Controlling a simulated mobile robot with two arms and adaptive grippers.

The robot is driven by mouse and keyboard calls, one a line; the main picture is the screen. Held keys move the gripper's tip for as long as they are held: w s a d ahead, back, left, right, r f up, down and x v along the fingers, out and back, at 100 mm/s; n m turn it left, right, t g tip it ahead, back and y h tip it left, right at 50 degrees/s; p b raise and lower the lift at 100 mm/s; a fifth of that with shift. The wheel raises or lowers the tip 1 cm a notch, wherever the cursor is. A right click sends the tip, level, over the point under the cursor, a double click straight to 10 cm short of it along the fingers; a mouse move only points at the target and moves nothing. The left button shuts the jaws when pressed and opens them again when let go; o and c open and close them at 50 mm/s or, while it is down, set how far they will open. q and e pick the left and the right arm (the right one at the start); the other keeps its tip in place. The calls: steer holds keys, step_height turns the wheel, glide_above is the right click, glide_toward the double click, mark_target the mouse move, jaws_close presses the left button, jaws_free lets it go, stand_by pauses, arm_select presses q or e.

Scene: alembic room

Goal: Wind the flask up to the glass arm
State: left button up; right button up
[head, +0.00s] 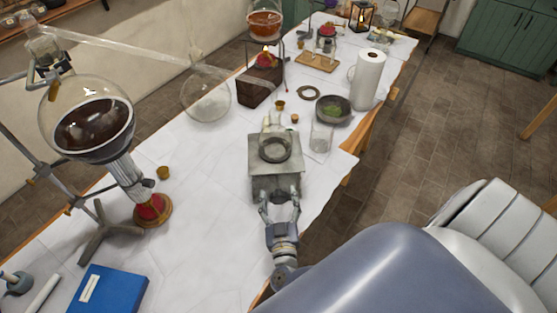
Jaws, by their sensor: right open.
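A grey lab jack (262,172) stands on the white-covered table near its right edge, with a dark ring (275,149) on its plate. Clear glass shows faintly around and behind this ring; I cannot tell its full shape. A round clear flask (207,95) stands further back to the left. The glass arm (140,49) slopes down to the right from the top of a big flask (92,122) of dark liquid. My right gripper (279,203) is open at the jack's near side, its fingers spread; contact is unclear. My left gripper is out of view.
A tripod stand foot (106,232), red burner (152,209) and blue book (108,290) are at the left. A glass beaker (321,138), green-filled bowl (333,109) and paper roll (368,80) stand beyond the jack. The table between burner and jack is clear.

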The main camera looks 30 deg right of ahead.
steer(key=shift+w+d, duration=0.2)
steer(key=shift+w, duration=0.1)
steer(key=c, duration=1.1)
steer(key=shift+m, duration=0.3)
